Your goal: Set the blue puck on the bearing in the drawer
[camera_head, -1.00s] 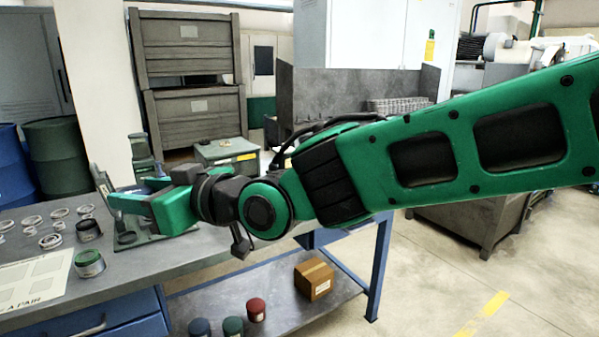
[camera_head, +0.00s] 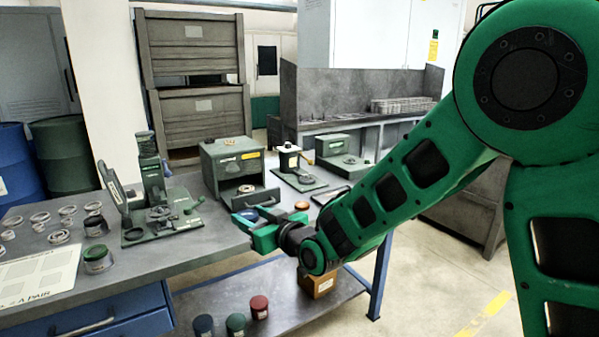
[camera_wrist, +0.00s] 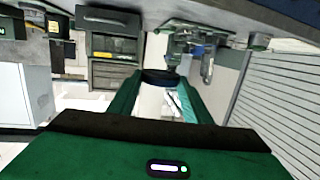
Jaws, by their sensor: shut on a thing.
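The blue puck (camera_head: 247,214) shows as a small blue patch at the jaws of my gripper (camera_head: 252,224). In the wrist view a dark round thing (camera_wrist: 160,77) sits between the far ends of the two green fingers; its colour is hard to tell there. My gripper is shut on the puck, over the bench's front edge, in front of the open drawer (camera_head: 262,197) of a grey-green box (camera_head: 228,155). A small ring-like thing (camera_head: 247,189), possibly the bearing, shows in the opening above the drawer front. The drawer floor is mostly hidden.
A green press (camera_head: 160,215) stands left of the box, with several metal rings (camera_head: 60,237) and jars beyond it. Two more devices (camera_head: 340,150) stand right of the box. An orange ring (camera_head: 301,205) lies near my wrist. The lower shelf holds jars and a carton (camera_head: 318,284).

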